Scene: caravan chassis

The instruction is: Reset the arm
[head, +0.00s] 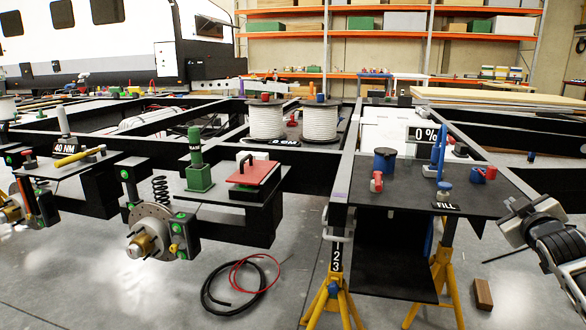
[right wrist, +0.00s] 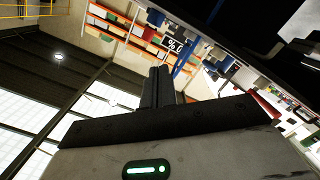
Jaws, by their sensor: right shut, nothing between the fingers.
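My right gripper (head: 511,206) is at the right edge of the head view, beside the right end of the black work plate (head: 408,192). Its grey and black arm comes in from the lower right. The right wrist view shows its two dark fingers (right wrist: 158,87) pressed together with nothing between them. It appears apart from the plate and the things on it. My left arm and left gripper are not in view.
The plate carries a blue container (head: 384,160), a blue upright tool (head: 440,150), small red and blue fittings and a FILL label. A yellow stand (head: 443,275) is below. The black chassis with two cable reels (head: 319,120) fills the middle.

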